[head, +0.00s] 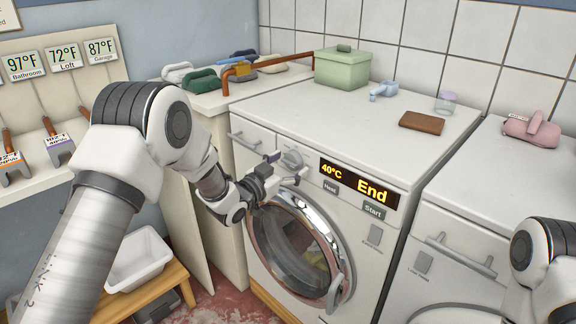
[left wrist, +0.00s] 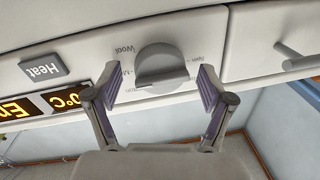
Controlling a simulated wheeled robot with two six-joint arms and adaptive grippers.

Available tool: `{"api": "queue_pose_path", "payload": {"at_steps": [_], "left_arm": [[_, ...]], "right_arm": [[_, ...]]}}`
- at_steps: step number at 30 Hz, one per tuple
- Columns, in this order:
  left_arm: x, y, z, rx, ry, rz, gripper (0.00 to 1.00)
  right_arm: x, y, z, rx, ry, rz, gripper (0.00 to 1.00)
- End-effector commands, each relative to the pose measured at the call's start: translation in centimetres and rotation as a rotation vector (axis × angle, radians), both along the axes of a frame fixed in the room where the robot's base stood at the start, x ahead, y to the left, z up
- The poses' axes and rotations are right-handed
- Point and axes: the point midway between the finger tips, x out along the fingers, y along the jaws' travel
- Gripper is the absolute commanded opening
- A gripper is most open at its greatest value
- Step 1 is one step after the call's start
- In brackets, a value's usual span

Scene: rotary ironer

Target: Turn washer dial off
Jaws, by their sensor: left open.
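The washer (head: 352,225) is white, with a round glass door and a display (head: 358,183) that reads 40°C and End. Its grey dial (head: 291,160) sits left of the display. In the left wrist view the dial (left wrist: 162,66) appears upside down, with Wool and other partly hidden labels around it. My left gripper (head: 272,166) is at the washer front by the dial. In the left wrist view its open fingers (left wrist: 158,90) stand on either side of the dial, with gaps visible. Whether the fingertips touch the panel I cannot tell. My right gripper is out of view.
Heat (head: 330,187) and Start (head: 373,211) buttons lie below the display. A drawer handle (left wrist: 298,58) is beside the dial. A green box (head: 342,70), a brown block (head: 422,123) and small items rest on top. A second machine (head: 470,230) stands right.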

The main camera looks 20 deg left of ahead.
Motion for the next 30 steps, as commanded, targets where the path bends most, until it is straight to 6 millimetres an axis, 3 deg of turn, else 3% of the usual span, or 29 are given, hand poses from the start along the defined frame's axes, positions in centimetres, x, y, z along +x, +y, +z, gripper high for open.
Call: {"api": "queue_pose_path", "payload": {"at_steps": [2, 7, 20, 30], "left_arm": [[0.0, 0.0, 0.0, 0.0, 0.0, 0.0, 0.81], [0.0, 0.0, 0.0, 0.0, 0.0, 0.0, 0.22], [-0.1, 0.0, 0.0, -0.032, 0.021, -0.001, 0.23], [-0.1, -0.1, 0.3, -0.206, 0.122, -0.001, 0.23]], "right_arm": [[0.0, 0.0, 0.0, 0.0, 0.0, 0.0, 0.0], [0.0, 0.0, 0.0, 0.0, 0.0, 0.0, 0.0], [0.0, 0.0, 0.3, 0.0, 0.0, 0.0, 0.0], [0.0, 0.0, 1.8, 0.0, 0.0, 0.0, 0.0]]}}
